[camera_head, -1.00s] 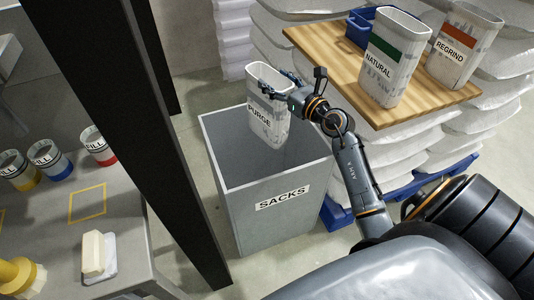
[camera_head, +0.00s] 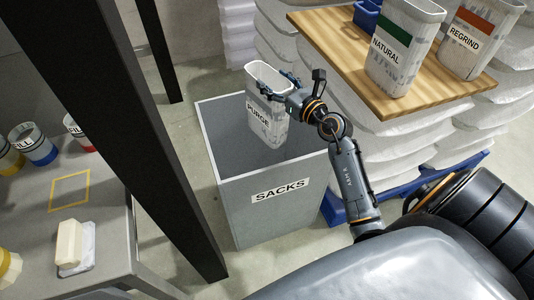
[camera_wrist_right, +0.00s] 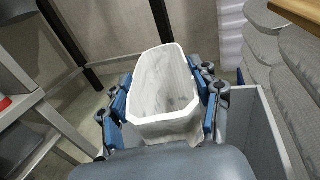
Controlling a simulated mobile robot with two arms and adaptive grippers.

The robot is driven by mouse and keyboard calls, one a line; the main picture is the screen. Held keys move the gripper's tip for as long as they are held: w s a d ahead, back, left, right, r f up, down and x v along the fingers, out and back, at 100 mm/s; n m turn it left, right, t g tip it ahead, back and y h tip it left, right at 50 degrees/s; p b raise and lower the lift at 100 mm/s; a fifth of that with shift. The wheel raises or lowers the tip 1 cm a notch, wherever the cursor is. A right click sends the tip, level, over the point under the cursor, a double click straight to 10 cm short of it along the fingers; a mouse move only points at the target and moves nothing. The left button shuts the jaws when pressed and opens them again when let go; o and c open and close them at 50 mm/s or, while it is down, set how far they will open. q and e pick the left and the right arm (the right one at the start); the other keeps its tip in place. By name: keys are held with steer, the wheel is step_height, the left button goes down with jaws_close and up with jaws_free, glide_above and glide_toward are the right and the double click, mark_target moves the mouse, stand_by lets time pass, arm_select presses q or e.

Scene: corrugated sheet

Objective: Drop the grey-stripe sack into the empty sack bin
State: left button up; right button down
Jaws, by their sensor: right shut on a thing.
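The grey-stripe sack (camera_head: 266,119), white and labelled PURGE, is upright with an open top. It is over the mouth of the grey sack bin (camera_head: 274,205) labelled SACKS, its lower part inside the rim outline in the head view. My right gripper (camera_head: 272,92) is shut on the sack near its top. In the right wrist view the blue fingers (camera_wrist_right: 163,103) press both sides of the sack (camera_wrist_right: 160,90). The bin's wall also shows in the right wrist view (camera_wrist_right: 262,130). The visible inside of the bin looks empty. My left gripper is not in view.
A wooden board (camera_head: 345,62) on stacked white sacks holds the NATURAL sack (camera_head: 398,50), the REGRIND sack (camera_head: 476,42) and a blue bin (camera_head: 367,16). A dark post (camera_head: 130,150) stands left of the bin. A grey table (camera_head: 110,215) with several pots is farther left.

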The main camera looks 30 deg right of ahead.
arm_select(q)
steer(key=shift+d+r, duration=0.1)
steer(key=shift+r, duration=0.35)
arm_select(e)
steer(key=shift+f, duration=0.1)
steer(key=shift+c, duration=1.1)
jaws_free()
steer(key=s, duration=1.2)
steer(key=shift+d, duration=0.4)
